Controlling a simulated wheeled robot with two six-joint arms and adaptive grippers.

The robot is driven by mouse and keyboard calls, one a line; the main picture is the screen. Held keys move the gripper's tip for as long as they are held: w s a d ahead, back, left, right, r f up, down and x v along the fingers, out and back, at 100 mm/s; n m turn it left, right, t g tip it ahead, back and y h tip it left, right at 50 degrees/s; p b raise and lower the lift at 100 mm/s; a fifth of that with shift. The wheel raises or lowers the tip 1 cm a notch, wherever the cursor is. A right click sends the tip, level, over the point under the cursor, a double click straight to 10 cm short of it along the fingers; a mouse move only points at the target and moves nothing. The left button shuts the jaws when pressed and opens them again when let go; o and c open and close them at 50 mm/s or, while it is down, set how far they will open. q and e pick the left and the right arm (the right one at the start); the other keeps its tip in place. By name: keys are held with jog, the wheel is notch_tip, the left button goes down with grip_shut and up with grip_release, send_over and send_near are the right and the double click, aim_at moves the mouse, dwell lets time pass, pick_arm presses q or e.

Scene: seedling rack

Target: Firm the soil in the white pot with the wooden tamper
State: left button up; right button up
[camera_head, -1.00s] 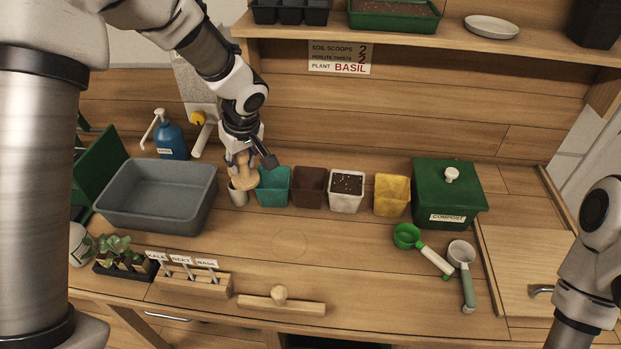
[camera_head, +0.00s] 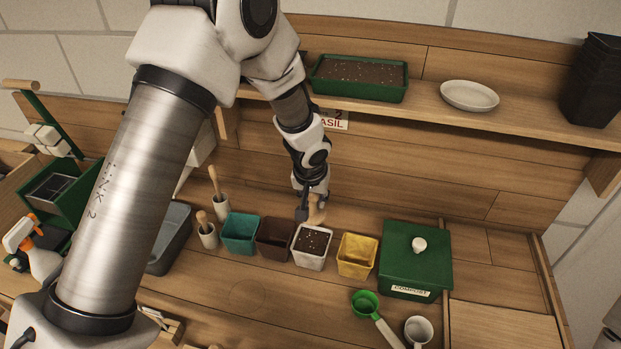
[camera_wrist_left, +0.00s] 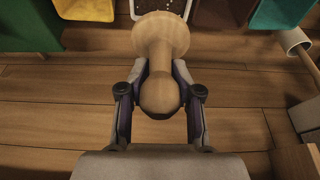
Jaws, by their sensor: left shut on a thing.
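My left gripper (camera_head: 311,208) is shut on the wooden tamper (camera_head: 318,213). In the left wrist view the tamper (camera_wrist_left: 160,60) has a round knob between the fingers (camera_wrist_left: 160,95) and a wide flared end pointing away. In the head view the tamper is at the back edge of the white pot (camera_head: 309,260), seemingly above it; I cannot tell whether it touches the soil. The pot stands upright with dark, white-specked soil (camera_head: 312,240) in it. In the left wrist view only part of the pot (camera_wrist_left: 137,8) shows at the top, behind the tamper. My right gripper is out of view.
A brown pot (camera_head: 273,241) and teal pot (camera_head: 240,236) stand left of the white pot, a yellow pot (camera_head: 355,261) right. The green compost bin (camera_head: 403,272) is further right. Two small cups (camera_head: 209,239) hold wooden-handled tools at left.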

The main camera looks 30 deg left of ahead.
pick_arm(q)
jog(key=shift+d, duration=0.3)
jog(key=shift+f, duration=0.15)
jog(key=shift+s+a+f, duration=0.15)
jog(key=shift+s+a, duration=0.15)
jog(key=shift+s, duration=0.15)
jog(key=shift+s+a+f, duration=0.1)
jog(key=shift+f, duration=0.15)
jog(key=b, duration=0.6)
send_near(314, 237)
jog(key=shift+w+a+f, duration=0.3)
jog(key=shift+w+f, duration=0.25)
jog(key=shift+f, duration=0.2)
jog(key=shift+w+d+f+b, duration=0.1)
jog(key=shift+w+f+b, duration=0.05)
jog(key=shift+f+b, duration=0.3)
jog(key=shift+r, duration=0.15)
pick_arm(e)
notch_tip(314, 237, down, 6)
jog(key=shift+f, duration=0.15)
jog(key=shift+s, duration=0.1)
pick_arm(q)
jog(key=shift+f+b, duration=1)
jog(key=shift+b, duration=0.15)
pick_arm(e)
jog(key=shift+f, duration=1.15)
